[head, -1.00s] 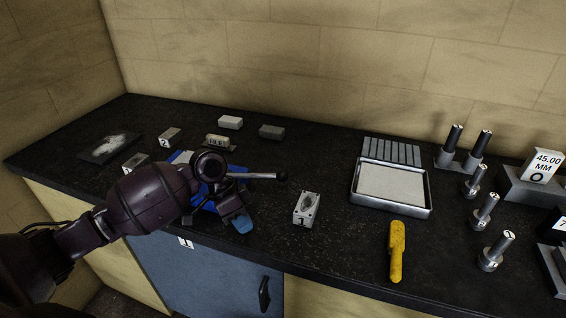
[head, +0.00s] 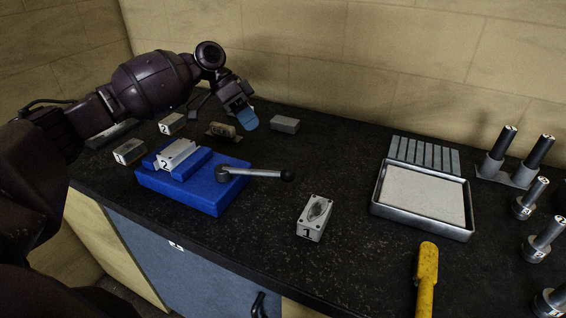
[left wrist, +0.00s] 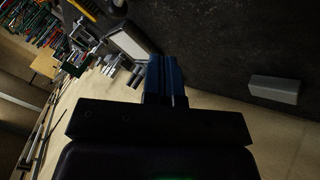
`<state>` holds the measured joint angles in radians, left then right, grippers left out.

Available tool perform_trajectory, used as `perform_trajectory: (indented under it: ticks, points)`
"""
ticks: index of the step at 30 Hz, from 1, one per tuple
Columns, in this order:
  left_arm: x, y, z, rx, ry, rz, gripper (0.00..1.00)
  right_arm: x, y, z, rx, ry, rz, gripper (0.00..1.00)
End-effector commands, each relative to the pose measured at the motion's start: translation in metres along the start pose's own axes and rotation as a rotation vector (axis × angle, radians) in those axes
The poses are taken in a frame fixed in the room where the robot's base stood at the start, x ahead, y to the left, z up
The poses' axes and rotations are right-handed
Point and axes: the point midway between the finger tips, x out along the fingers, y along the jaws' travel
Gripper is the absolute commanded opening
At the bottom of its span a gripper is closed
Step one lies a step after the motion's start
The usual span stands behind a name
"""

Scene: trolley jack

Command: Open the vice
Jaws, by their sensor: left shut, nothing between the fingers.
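The blue vice (head: 208,196) sits near the front left of the black bench. A grey block marked 2 (head: 178,156) lies between its jaws. Its lever handle (head: 258,173) points right and ends in a dark knob. My left gripper (head: 249,120) is shut and empty, its blue fingertips above the bench behind the vice, apart from the handle. The shut blue fingers also show in the left wrist view (left wrist: 166,80). My right gripper is not in view.
A block marked 1 (head: 315,217) stands right of the vice. A plain grey block (head: 285,124) lies close to my left gripper. A metal tray (head: 378,203), a yellow tool (head: 427,275) and several gauges with upright handles (head: 538,152) fill the right. The bench front before the vice is clear.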

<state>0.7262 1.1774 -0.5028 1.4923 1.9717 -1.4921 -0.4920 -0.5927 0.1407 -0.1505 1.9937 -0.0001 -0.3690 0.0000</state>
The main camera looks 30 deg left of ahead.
Motion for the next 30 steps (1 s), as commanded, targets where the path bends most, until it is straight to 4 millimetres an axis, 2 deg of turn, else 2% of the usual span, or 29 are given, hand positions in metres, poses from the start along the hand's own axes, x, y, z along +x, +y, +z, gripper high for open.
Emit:
perform_trajectory:
  ticks: [8, 13, 30]
  points:
    - [0.000, 0.001, 0.000, 0.001, 0.000, -0.001, 0.00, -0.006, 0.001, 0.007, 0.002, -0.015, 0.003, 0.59]
    - [0.011, 0.001, 0.000, 0.001, -0.003, 0.001, 0.00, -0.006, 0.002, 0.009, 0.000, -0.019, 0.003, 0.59]
    - [0.102, 0.004, -0.001, 0.002, -0.002, 0.000, 0.00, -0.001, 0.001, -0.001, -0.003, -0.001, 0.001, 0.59]
